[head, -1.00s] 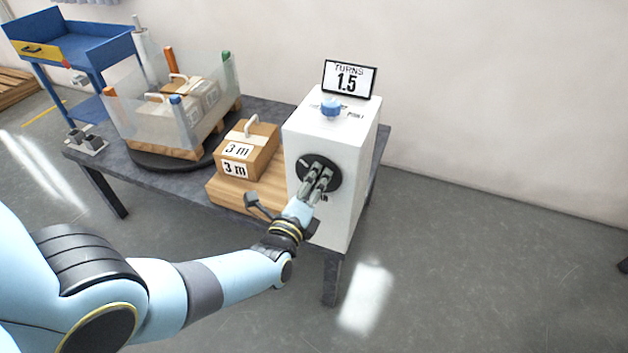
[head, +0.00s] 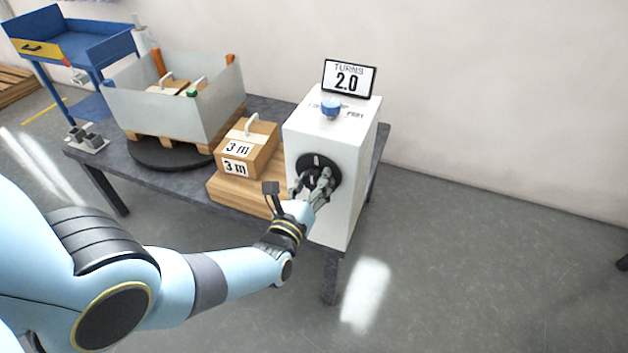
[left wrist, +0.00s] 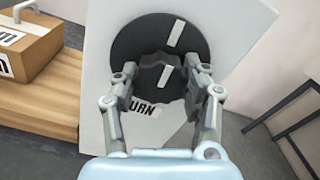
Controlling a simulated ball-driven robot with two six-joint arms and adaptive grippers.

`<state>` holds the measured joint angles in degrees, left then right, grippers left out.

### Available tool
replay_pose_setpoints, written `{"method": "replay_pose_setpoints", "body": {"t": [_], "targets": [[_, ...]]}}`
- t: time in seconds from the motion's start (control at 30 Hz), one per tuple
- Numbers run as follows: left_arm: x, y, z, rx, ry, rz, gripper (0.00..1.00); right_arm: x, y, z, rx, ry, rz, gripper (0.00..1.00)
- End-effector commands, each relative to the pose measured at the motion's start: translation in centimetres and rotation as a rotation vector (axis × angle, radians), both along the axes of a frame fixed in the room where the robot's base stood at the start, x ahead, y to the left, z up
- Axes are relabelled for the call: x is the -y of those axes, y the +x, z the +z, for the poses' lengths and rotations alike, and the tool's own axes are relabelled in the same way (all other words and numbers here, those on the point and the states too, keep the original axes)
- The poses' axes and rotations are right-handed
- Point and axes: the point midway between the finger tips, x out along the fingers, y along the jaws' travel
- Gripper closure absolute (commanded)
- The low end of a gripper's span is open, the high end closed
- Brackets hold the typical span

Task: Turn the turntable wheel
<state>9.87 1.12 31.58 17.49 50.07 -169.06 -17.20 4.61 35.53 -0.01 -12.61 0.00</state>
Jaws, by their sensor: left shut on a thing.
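The black turntable wheel (head: 318,162) is on the front face of a white box (head: 345,205). It also shows in the left wrist view (left wrist: 135,42), with white marks on the disc and its knob. My left gripper (head: 314,182) is at the wheel, its two fingers on either side of the knob (left wrist: 160,75), shut on it. The display (head: 349,79) on top of the box reads TURNS 2.0. My right gripper is not in view.
A cardboard box (head: 262,152) marked 3 m sits on a wooden block (head: 235,195) left of the white box. A blue knob (head: 331,106) is on the white box's top. A blue cart (head: 70,45) stands at the back left.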

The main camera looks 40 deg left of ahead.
Motion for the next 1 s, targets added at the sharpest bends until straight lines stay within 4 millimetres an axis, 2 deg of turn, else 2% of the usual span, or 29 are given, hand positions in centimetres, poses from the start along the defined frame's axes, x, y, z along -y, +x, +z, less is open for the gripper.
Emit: {"method": "replay_pose_setpoints", "body": {"t": [0.67,0.7,0.87,1.0], "targets": [[-0.03,-0.01,-0.01,-0.013,0.055,0.0,0.87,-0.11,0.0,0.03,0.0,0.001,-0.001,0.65],[-0.02,-0.01,0.0,-0.013,0.055,0.0,0.49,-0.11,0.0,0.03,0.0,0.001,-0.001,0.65],[-0.03,0.0,0.01,-0.013,0.055,0.0,0.3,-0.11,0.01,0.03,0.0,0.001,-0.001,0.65],[-0.03,0.0,0.01,-0.012,0.056,0.0,0.3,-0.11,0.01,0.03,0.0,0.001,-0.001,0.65]]}}
